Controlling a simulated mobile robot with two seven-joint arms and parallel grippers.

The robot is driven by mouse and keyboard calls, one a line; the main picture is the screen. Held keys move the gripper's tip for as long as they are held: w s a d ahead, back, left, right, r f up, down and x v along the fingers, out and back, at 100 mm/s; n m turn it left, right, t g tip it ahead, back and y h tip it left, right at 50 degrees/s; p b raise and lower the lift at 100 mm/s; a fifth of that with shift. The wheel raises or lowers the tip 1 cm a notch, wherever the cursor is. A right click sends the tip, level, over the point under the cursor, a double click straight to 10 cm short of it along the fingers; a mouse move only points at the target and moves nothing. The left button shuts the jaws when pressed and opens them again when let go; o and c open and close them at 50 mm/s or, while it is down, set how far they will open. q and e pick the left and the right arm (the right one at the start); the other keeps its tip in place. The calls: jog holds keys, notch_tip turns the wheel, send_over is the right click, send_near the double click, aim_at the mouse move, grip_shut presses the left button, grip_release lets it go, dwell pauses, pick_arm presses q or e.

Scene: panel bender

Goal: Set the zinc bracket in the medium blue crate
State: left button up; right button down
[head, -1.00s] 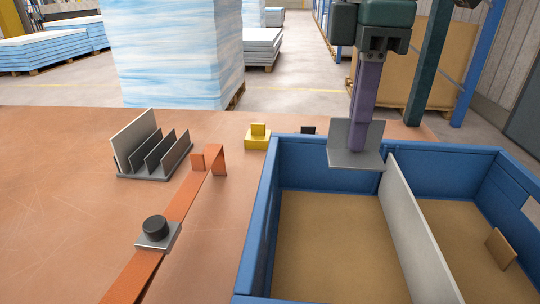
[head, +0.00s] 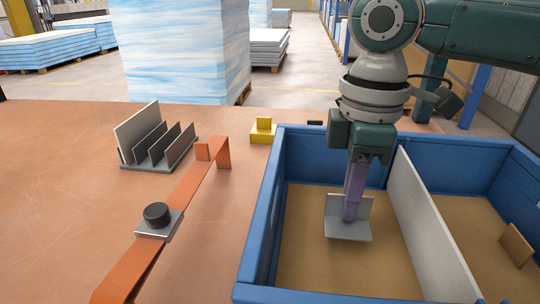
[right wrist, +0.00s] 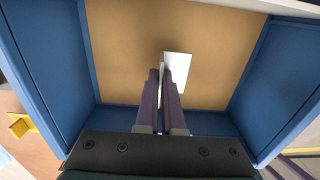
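The zinc bracket (head: 349,229) is a grey L-shaped plate inside the left compartment of the blue crate (head: 267,215). My right gripper (head: 350,215) points down into that compartment and is shut on the bracket's upright flange. In the right wrist view the bracket (right wrist: 178,68) sits between the two purple fingers (right wrist: 162,75) over the brown crate floor. I cannot tell whether the bracket touches the floor. My left gripper is not in view.
A pale divider (head: 430,225) splits the crate, close to the right of my gripper. A small brown piece (head: 516,245) is in the right compartment. Left of the crate are a yellow block (head: 263,131), an orange strip (head: 180,210) and a rack of plates (head: 155,145).

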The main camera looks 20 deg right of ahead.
jog(key=shift+f, duration=0.2)
jog(key=shift+f, duration=0.35)
jog(key=c, duration=1.1)
grip_release()
jog(key=shift+o, duration=0.2)
notch_tip(320, 180, up, 13)
jog(key=p, duration=0.2)
jog(key=shift+r, duration=0.1)
